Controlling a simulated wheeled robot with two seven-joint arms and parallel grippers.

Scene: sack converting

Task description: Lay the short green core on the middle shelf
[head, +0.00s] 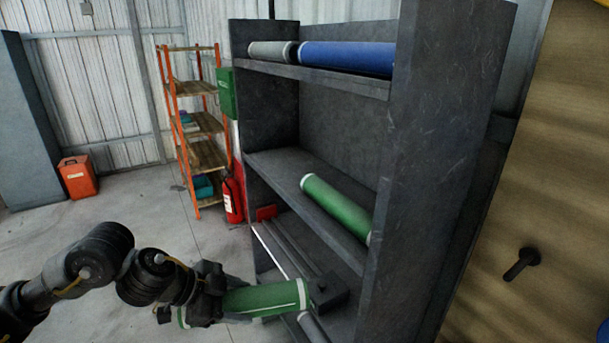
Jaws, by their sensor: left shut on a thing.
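The short green core (265,299) with a white end band is in my left gripper (216,295), at the bottom of the head view. The gripper is shut around it, and its far end points right, in front of the lower part of the dark shelf unit (425,150). The middle shelf (282,167) bears another green core (338,207) with white end bands, lying toward its right side. The left part of that shelf is bare. The held core is lower in the picture than the middle shelf. My right gripper is not in view.
The top shelf holds a grey core (270,51) and a blue core (345,58). A dark block (328,291) shows beside the held core's end. A fire extinguisher (233,198) and an orange rack (185,130) stand left of the unit. The unit's thick right side panel is an obstacle.

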